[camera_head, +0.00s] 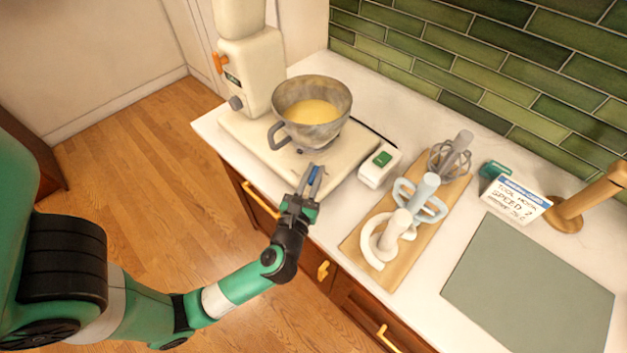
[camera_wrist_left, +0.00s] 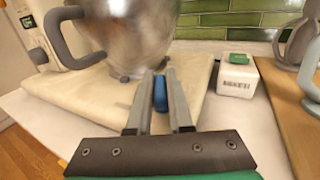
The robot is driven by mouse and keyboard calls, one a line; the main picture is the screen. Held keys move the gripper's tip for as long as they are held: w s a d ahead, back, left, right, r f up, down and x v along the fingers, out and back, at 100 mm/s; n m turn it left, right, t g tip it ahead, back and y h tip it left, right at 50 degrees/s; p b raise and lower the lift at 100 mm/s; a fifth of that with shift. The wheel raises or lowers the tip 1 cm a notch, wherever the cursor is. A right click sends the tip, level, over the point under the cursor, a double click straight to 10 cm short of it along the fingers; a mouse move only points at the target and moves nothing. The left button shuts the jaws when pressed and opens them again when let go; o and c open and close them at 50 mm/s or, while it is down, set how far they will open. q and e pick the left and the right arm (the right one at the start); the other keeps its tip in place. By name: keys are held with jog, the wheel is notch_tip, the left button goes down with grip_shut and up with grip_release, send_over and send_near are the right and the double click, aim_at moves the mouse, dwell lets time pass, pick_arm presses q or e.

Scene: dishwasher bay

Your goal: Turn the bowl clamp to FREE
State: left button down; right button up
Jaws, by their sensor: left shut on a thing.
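The steel bowl (camera_head: 312,104) holds yellow batter and sits upright on the cream mixer base (camera_head: 245,137). It also shows in the left wrist view (camera_wrist_left: 130,30), its top cut off. The blue clamp lever (camera_wrist_left: 160,93) is at the base's front edge, below the bowl. My left gripper (camera_wrist_left: 160,88) is shut on this blue lever, with a finger on each side; it also shows in the head view (camera_head: 313,182). The fingers hide most of the lever, and no FREE marking can be read. My right gripper is not in view.
A white box with a green switch (camera_head: 379,166) stands right of the base. A wooden board (camera_head: 352,243) with several mixing tools lies farther right, then a grey-green mat (camera_head: 530,285) and a sign card (camera_head: 516,198). An orange lever (camera_head: 220,62) is on the mixer column.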

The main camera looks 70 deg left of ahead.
pick_arm(q)
jog(key=n+g+y, duration=0.1)
jog(key=n+g, duration=0.1)
jog(key=shift+w+d+f+g+y, duration=0.1)
jog(key=shift+g+y, duration=0.2)
jog(key=shift+y, duration=0.1)
jog(key=shift+f+n+g+y+b, duration=0.1)
jog(key=shift+n+g+y+b, duration=0.4)
jog(key=shift+n+g+b, duration=0.5)
jog(key=n+g+y+b, duration=0.1)
jog(key=n+g+b, duration=0.1)
jog(key=g, duration=0.2)
jog(key=shift+n+g+b, duration=0.45)
jog(key=shift+n+g, duration=0.05)
jog(key=shift+g, duration=0.3)
jog(key=c, duration=0.8)
grip_release()
jog(key=shift+r, duration=0.2)
